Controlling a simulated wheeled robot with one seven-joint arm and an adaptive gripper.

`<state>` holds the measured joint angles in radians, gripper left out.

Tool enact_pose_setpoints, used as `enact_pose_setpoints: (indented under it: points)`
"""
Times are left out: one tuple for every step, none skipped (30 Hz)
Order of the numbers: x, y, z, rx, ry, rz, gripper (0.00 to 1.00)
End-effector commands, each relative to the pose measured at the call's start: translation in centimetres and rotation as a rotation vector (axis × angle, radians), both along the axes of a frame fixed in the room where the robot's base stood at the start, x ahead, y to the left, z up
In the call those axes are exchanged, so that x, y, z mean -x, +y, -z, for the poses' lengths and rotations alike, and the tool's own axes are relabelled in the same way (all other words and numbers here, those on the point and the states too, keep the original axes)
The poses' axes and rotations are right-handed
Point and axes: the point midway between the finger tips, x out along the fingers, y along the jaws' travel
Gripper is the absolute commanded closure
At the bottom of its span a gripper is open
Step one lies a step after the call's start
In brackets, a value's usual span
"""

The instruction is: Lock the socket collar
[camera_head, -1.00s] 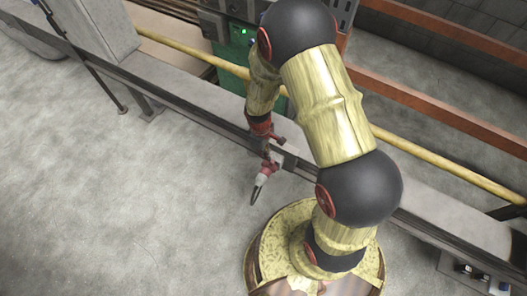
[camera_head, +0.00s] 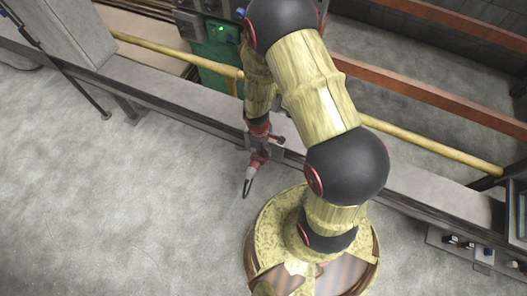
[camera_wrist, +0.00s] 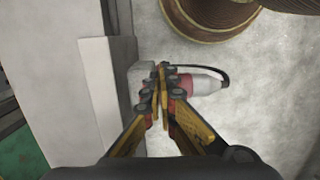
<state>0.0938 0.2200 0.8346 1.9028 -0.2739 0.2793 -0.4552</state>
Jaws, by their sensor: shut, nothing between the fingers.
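The socket is a short red and pale grey fitting at the edge of a long grey ledge. In the head view its red collar (camera_head: 258,160) shows below the end of my arm, with a pale nose and a dark loop pointing down over the floor. In the wrist view the red collar (camera_wrist: 184,85) lies just right of my fingertips, and the pale nose (camera_wrist: 205,84) points right. My gripper (camera_wrist: 161,72) is shut, its tips together at the collar's left side, in front of a grey block (camera_wrist: 139,78). I cannot tell whether they touch the collar.
The grey ledge (camera_head: 180,108) runs diagonally behind the socket, with a yellow rail (camera_head: 430,147) along it. A green box (camera_head: 217,50) stands behind the arm. A control panel (camera_head: 470,246) is at lower right. The concrete floor (camera_head: 120,210) at left is clear.

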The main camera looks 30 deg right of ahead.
Motion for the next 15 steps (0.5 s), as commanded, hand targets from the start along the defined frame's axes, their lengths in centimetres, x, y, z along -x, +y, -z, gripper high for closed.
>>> enact_pose_setpoints:
  points:
    - [0.0, 0.0, 0.0, 0.000, 0.000, 0.000, 1.00]
    - [0.0, 0.0, 0.0, 0.000, 0.000, 0.000, 1.00]
    - [0.0, 0.0, 0.0, 0.000, 0.000, 0.000, 1.00]
    - [-0.1, 0.1, 0.0, 0.000, 0.000, 0.000, 1.00]
    - [-0.1, 0.1, 0.1, 0.000, 0.000, 0.000, 1.00]
    - [-0.2, 0.1, 0.1, 0.000, 0.000, 0.000, 1.00]
    - [-0.3, 0.2, 0.2, 0.000, 0.000, -0.001, 1.00]
    - [-0.4, 0.3, 0.2, 0.001, -0.001, -0.001, 1.00]
    - [-0.5, 0.4, 0.3, 0.000, -0.001, -0.001, 1.00]
    - [-0.6, 0.4, 0.4, 0.000, -0.001, -0.001, 1.00]
    - [-0.7, 0.5, 0.5, 0.001, -0.001, -0.001, 1.00]
    - [-0.8, 0.6, 0.5, 0.001, -0.001, -0.001, 1.00]
    - [-0.9, 0.6, 0.6, 0.000, 0.000, -0.001, 1.00]
    - [-1.0, 0.7, 0.7, 0.000, 0.000, -0.001, 1.00]
    - [-1.1, 0.8, 0.7, 0.000, 0.001, -0.001, 1.00]
